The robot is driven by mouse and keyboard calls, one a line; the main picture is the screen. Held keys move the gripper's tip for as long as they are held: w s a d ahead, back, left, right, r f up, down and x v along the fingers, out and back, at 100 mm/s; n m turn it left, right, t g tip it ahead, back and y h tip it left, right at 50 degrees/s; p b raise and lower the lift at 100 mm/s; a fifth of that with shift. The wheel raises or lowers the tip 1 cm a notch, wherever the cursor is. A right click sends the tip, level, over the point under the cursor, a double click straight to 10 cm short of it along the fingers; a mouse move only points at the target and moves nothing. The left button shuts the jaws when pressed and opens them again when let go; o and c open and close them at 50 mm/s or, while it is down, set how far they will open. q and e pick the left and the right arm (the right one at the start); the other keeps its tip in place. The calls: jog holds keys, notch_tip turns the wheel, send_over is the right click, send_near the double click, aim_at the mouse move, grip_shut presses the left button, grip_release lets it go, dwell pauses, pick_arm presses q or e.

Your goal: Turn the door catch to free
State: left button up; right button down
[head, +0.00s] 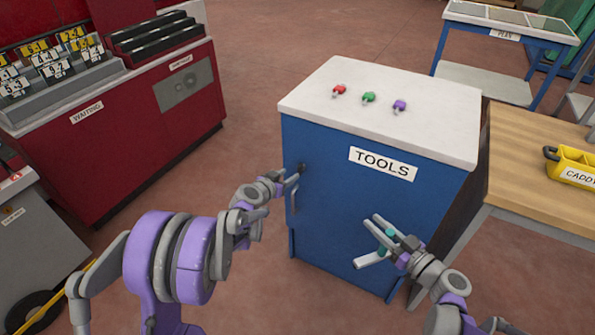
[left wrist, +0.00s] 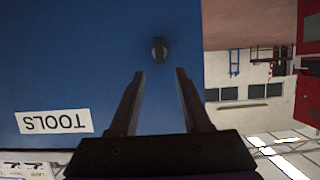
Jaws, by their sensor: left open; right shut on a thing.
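The door catch is a small dark knob (head: 302,167) high on the left side of the blue cabinet front marked TOOLS (head: 340,205). In the left wrist view the catch (left wrist: 159,50) looks like a narrow upright oval, just beyond and between my fingertips. My left gripper (head: 294,180) is open and points at the catch; it also shows in the wrist view (left wrist: 159,73), with nothing between its fingers. My right gripper (head: 364,240) is in front of the cabinet's lower right, shut on a teal thing (head: 389,234) that is partly hidden by the fingers.
A bar handle (head: 293,202) is below the catch. Red, green and purple small items lie on the white cabinet top (head: 440,130). A wooden bench (head: 530,200) with a yellow caddy (head: 575,168) stands right. A red machine (head: 150,130) is left. Open floor lies between it and the cabinet.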

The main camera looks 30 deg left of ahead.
aim_at(299, 168)
pick_arm(q)
jog(key=x, duration=0.7)
jog(key=shift+w+f+b, duration=0.15)
jog(key=shift+b, duration=0.25)
grip_shut()
